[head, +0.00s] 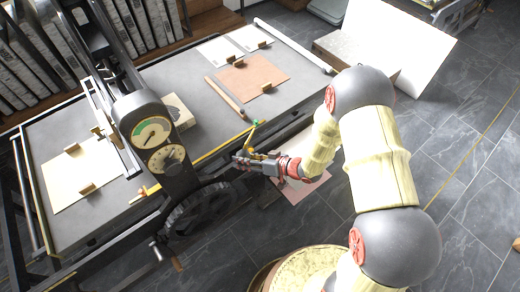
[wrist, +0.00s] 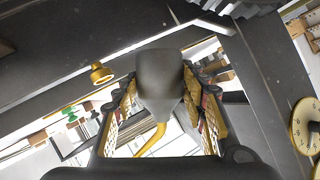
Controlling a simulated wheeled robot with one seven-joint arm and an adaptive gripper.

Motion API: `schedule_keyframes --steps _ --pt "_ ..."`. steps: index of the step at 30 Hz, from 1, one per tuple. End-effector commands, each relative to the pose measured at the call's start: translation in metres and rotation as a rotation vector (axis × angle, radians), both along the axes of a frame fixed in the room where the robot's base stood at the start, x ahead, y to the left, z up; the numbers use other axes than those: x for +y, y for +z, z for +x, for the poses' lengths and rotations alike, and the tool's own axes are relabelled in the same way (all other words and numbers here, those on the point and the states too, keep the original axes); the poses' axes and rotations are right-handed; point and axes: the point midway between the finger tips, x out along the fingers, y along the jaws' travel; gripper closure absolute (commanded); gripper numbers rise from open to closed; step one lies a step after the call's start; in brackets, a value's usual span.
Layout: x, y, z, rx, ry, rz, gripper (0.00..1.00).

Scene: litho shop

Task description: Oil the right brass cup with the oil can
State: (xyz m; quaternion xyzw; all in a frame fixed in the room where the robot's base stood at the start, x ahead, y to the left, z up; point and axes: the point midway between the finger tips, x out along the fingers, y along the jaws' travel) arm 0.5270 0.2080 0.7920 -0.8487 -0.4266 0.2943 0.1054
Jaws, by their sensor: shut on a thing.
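My gripper (head: 245,160) is above the near edge of the press bed, right of the gauge column. Its fingers are shut around the dark grey body of the oil can (wrist: 160,80), which fills the middle of the wrist view. The can's thin yellow spout (wrist: 152,140) curves away between the fingers; the spout also shows in the head view (head: 249,138), but its tip is unclear. A brass cup (wrist: 102,73) sits on a dark rail, left of the can and apart from it in the wrist view. I cannot tell which side's cup it is.
The gauge column (head: 155,138) and a dark handwheel (head: 200,207) stand left of my gripper. A small green item (wrist: 72,115) lies left of the can in the wrist view. The grey bed (head: 215,125) carries sheets and a wooden stick (head: 225,97).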

Motion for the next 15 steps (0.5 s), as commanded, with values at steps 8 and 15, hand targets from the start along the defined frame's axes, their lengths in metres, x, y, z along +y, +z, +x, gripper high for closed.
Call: schedule_keyframes --steps 8,15 --pt "0.013 -0.020 -0.018 0.056 0.118 0.032 0.78" --pt "0.016 -0.033 -0.023 0.132 0.123 0.075 0.78"
